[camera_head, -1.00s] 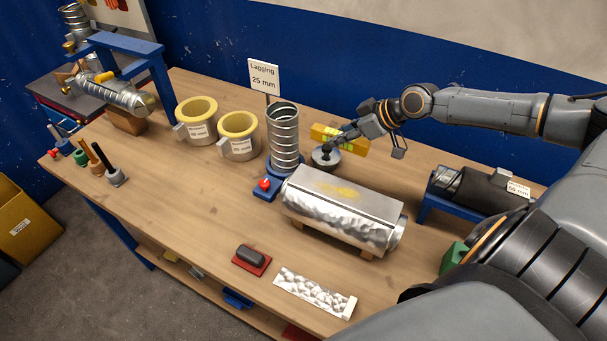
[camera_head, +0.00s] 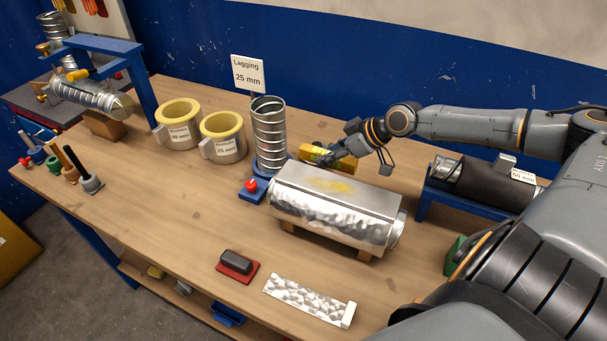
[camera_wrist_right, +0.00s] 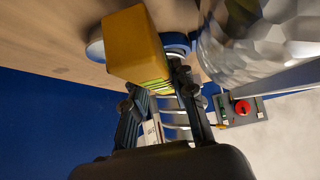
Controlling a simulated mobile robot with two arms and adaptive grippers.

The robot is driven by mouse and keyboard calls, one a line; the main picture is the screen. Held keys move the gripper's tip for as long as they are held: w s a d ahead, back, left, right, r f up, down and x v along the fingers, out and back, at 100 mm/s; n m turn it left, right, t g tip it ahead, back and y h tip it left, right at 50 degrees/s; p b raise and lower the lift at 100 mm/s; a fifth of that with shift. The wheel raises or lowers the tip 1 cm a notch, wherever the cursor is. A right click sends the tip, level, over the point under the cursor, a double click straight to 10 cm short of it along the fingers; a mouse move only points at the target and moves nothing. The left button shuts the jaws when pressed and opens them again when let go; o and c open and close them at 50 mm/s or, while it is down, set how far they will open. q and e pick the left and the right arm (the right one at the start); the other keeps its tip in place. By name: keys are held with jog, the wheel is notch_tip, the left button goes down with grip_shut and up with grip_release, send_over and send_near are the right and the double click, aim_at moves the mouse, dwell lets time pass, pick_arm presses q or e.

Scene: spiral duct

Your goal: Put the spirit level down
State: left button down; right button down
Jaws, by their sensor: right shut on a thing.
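The spirit level is a yellow bar (camera_head: 340,163) at the back of the workbench, right of the upright spiral duct (camera_head: 269,138) and behind the large silver-clad duct (camera_head: 335,205). My right gripper (camera_head: 328,155) is shut on it. In the right wrist view the level's yellow end (camera_wrist_right: 135,45) sticks out beyond the fingers (camera_wrist_right: 158,88), with the wooden top behind it. I cannot tell whether the level touches the bench. My left gripper is not in view.
Two yellow-lined lagging rings (camera_head: 222,150) stand left of the spiral duct. A red button (camera_head: 251,184) sits in front of it. A black-wrapped duct (camera_head: 485,182) rests in a blue cradle at right. Clear wood lies at front left.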

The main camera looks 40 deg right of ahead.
notch_tip(320, 180, down, 5)
jog(key=shift+w+d, duration=0.1)
jog(key=shift+f+p, duration=0.4)
jog(key=shift+f, duration=1.55)
jog(key=c, duration=1.5)
grip_release()
jog(key=shift+f, duration=0.15)
jog(key=o, duration=0.4)
